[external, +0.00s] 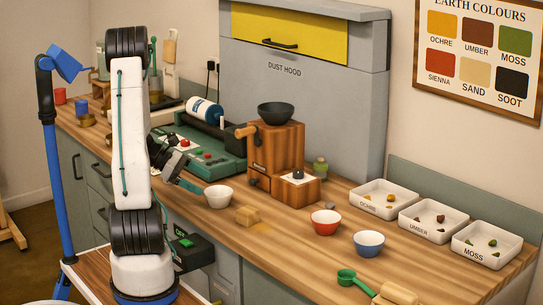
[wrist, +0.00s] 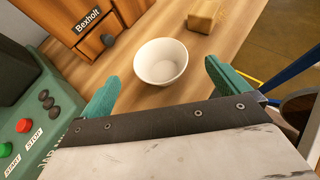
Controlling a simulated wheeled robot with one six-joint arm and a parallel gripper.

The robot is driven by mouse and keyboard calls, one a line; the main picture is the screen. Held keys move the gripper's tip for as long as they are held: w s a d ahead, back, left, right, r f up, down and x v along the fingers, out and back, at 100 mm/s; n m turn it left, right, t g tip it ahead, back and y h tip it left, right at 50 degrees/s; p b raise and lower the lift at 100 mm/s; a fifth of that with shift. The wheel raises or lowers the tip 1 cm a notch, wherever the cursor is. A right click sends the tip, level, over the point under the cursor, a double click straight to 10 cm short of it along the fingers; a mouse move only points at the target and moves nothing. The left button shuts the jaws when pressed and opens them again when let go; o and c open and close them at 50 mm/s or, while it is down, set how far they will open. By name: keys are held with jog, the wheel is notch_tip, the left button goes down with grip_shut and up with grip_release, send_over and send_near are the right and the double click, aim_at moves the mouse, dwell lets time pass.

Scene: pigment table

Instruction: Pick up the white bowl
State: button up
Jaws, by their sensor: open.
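The white bowl (external: 219,196) stands upright and looks empty on the wooden table, in front of the wooden grinder. In the wrist view the white bowl (wrist: 161,61) lies just beyond my fingertips, roughly centred between them. My gripper (wrist: 158,76) is open and empty, with one green finger on each side of the bowl's line. In the external view my gripper (external: 192,185) is a little left of the bowl and above the table, partly hidden by my arm. I see no contact with the bowl.
A wooden grinder (external: 275,155) with a dark bowl on top stands behind the bowl. A green machine (external: 212,150) with buttons is at the left. A tan block (external: 247,215) is close by on the right. Red (external: 326,223) and blue (external: 368,243) bowls stand farther right.

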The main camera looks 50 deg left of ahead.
aim_at(219, 195)
jog(key=shift+w+f, duration=0.15)
jog(key=shift+f, duration=0.1)
jog(key=x, duration=0.7)
jog(key=shift+f, duration=0.4)
jog(key=c, duration=1.1)
jog(key=shift+o, duration=0.2)
